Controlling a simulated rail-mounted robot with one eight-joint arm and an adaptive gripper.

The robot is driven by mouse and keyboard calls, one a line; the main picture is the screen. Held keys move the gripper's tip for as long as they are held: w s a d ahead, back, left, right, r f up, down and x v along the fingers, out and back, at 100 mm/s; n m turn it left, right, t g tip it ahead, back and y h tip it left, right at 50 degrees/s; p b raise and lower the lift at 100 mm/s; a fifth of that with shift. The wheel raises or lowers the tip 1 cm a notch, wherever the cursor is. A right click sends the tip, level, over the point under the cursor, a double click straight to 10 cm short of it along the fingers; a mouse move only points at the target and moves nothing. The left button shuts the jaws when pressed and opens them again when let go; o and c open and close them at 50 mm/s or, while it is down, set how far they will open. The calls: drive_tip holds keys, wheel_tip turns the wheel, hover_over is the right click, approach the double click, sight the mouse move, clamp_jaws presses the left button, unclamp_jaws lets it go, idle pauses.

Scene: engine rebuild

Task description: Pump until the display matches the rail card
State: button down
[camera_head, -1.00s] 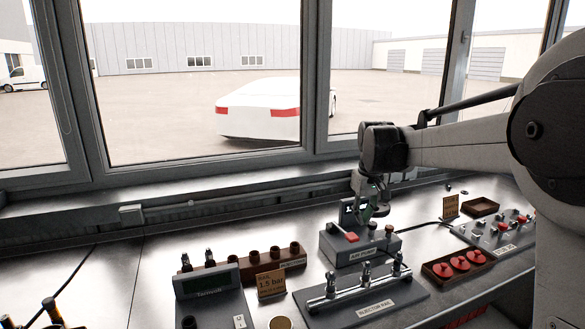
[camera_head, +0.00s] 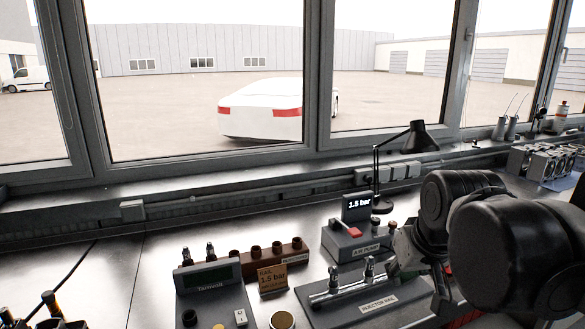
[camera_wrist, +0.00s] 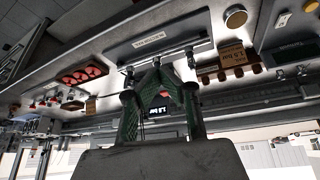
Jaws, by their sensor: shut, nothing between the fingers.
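The grey air pump (camera_head: 345,244) stands on the bench with a red lever (camera_head: 349,229). Its black display (camera_head: 357,207) reads 1.5 bar. The brown rail card (camera_head: 272,280) reads Rail 1.5 bar, the same value; it also shows in the wrist view (camera_wrist: 233,58). My gripper (camera_wrist: 157,64), with green fingers, is shut and empty. In the head view it is mostly hidden by my own arm, right of the pump and apart from it. In the wrist view the red lever (camera_wrist: 165,94) shows beyond the fingers.
The injector rail (camera_head: 352,296) stands in front of the pump, close to my arm. A holder block (camera_head: 295,258) and a tester (camera_head: 210,285) are left. A black lamp (camera_head: 420,138) stands behind. A tray of red parts (camera_wrist: 82,74) shows in the wrist view.

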drive_tip(key=s+f+t, duration=0.1)
drive_tip(key=s+f, duration=0.5)
drive_tip(key=s, duration=0.3)
drive_tip(key=shift+s+f+m+t+b, duration=0.25)
drive_tip(key=shift+f+m+t+b, duration=0.05)
drive_tip(key=shift+m+b, duration=0.15)
idle(1.4)
